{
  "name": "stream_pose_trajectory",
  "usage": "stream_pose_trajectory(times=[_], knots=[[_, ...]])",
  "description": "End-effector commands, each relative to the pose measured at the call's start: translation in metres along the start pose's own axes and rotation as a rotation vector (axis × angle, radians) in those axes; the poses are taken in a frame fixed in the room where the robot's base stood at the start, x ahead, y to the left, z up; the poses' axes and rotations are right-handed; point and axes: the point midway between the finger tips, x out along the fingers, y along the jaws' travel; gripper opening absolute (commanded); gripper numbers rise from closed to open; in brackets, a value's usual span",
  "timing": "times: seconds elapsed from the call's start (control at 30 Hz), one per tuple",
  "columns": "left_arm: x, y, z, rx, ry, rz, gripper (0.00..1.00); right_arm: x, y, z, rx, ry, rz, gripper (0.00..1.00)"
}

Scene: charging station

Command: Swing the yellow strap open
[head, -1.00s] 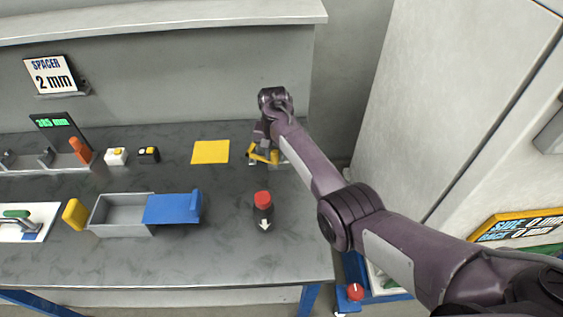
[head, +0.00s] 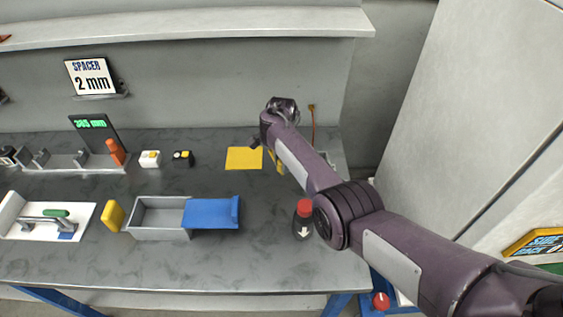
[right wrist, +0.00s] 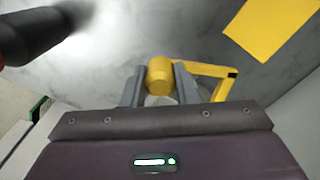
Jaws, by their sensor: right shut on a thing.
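The yellow strap (head: 280,167) shows in the head view just right of the yellow square, mostly hidden by my right arm. In the right wrist view its rounded yellow end (right wrist: 160,75) sits between the two grey fingers, with a bent yellow bar (right wrist: 212,70) running off to the right. My right gripper (right wrist: 162,84) is shut on this yellow end. In the head view my right gripper (head: 268,150) is low over the bench, its fingers largely covered by the arm. My left gripper is not in view.
A flat yellow square (head: 244,158) lies left of the strap. A grey box with a blue lid (head: 212,213) is at the front. A cord (head: 313,125) hangs on the back wall.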

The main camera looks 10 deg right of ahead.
Motion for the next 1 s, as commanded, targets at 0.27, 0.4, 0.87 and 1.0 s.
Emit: stream_pose_trajectory(times=[0.27,0.4,0.87,1.0], knots=[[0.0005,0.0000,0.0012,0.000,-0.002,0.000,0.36,0.0007,-0.0004,-0.0002,0.045,0.000,0.000,0.00],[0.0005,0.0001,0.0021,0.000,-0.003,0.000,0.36,0.0007,-0.0005,-0.0004,0.048,0.001,0.000,0.00],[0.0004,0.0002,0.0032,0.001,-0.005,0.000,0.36,0.0004,-0.0005,-0.0007,0.047,0.001,0.000,0.48],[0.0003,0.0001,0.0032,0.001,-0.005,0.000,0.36,0.0003,-0.0005,-0.0008,0.047,0.001,-0.001,0.48]])
